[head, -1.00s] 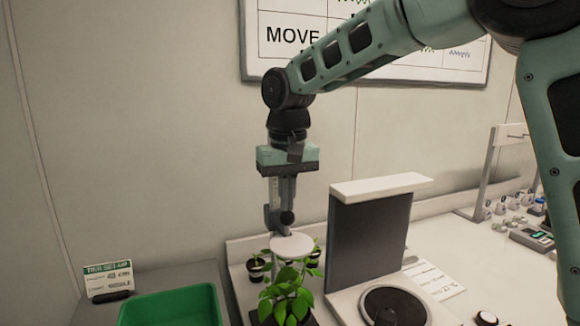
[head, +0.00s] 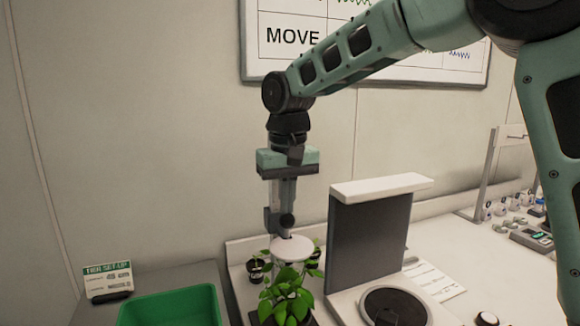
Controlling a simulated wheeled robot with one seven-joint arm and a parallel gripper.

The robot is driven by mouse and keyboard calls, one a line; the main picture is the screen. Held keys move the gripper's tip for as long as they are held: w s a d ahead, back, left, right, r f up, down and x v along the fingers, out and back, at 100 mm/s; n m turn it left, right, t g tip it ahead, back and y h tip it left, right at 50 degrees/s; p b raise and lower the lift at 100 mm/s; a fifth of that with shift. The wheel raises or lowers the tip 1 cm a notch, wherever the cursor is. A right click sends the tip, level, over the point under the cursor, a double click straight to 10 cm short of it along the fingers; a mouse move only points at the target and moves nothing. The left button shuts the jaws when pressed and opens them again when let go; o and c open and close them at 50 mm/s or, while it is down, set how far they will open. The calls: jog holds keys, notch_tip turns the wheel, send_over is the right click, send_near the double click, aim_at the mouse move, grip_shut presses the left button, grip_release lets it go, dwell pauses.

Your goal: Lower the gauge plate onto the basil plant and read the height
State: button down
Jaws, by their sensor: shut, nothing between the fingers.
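The white round gauge plate (head: 286,249) sits just above the top leaves of the basil plant (head: 287,297). I cannot tell whether it touches them. The gauge's upright scale (head: 283,196) and dark slider stand behind the plate, below my gripper. My gripper (head: 279,212) points straight down and is shut, at the upper part of the gauge by the slider. Its fingertips are hard to make out against the gauge. The basil's pot is mostly hidden by leaves and the lower picture edge. The scale's marks are too small to read.
Small potted seedlings (head: 257,270) stand behind the basil. A tall dark panel with a white top (head: 380,188) and a round black plate (head: 394,308) are close on the right. A green bin (head: 170,308) and a small sign (head: 108,280) are at left.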

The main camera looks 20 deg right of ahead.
dwell(0.3)
jog(key=shift+r+p, duration=3.25)
jog(key=shift+r, duration=0.25)
jog(key=s+a+f+n+b, duration=0.15)
jog(key=s+a+f, duration=0.25)
jog(key=s, duration=0.4)
jog(key=s+a+f+n+b, duration=0.1)
jog(key=s+a+f+n, duration=0.25)
jog(key=s, duration=0.55)
jog(key=s+f+n, duration=0.1)
jog(key=s+f, duration=0.2)
jog(key=s, duration=0.3)
jog(key=s+d+f+n, duration=0.1)
jog(key=s+f, duration=0.3)
jog(key=s, duration=0.2)
jog(key=shift+s+f+n+g+y, duration=0.15)
jog(key=shift+f+n+g+y, duration=0.15)
jog(key=shift+n, duration=0.1)
jog(key=shift+d, duration=0.1)
